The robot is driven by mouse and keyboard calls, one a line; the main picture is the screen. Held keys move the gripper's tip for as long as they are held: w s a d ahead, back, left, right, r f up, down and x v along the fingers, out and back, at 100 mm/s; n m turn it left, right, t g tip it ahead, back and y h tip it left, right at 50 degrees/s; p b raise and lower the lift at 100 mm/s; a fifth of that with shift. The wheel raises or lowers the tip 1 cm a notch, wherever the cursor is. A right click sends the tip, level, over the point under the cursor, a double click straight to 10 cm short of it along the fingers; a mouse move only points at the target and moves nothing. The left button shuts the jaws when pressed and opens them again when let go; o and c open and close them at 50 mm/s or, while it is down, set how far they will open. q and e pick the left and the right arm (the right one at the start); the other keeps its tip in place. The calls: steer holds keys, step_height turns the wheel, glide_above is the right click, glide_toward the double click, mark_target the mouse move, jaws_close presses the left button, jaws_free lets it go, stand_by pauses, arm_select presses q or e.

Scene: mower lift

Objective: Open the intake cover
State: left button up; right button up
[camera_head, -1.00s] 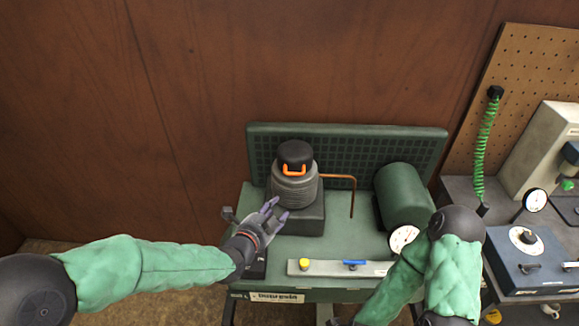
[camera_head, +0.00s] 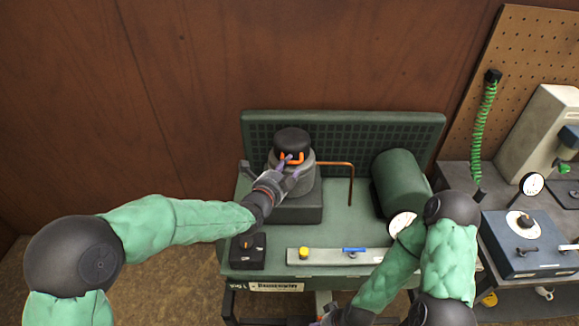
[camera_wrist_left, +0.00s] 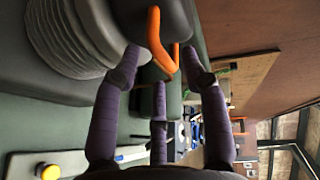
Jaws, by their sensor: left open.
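The intake cover (camera_head: 291,141) is a black round cap with an orange handle (camera_head: 283,158) at its front. It sits on a grey ribbed cylinder (camera_head: 304,183) on the green machine. In the left wrist view the orange handle (camera_wrist_left: 160,45) hangs from the black cap (camera_wrist_left: 178,20), beside the ribbed cylinder (camera_wrist_left: 72,40). My left gripper (camera_head: 292,167) is open, its purple fingers at the handle. In the wrist view its fingertips (camera_wrist_left: 160,66) lie on either side of the handle, and I cannot tell whether they touch it. My right gripper (camera_head: 328,314) is partly cut off at the bottom edge.
A copper pipe (camera_head: 350,178) runs beside the cylinder, with a green tank (camera_head: 401,182) to its right. A panel with a yellow knob (camera_head: 304,252) and blue lever (camera_head: 354,250) lies in front. A black switch box (camera_head: 248,252) sits at the left front.

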arm_select(q)
steer(key=shift+x, duration=1)
jaws_close()
steer(key=shift+r, duration=0.1)
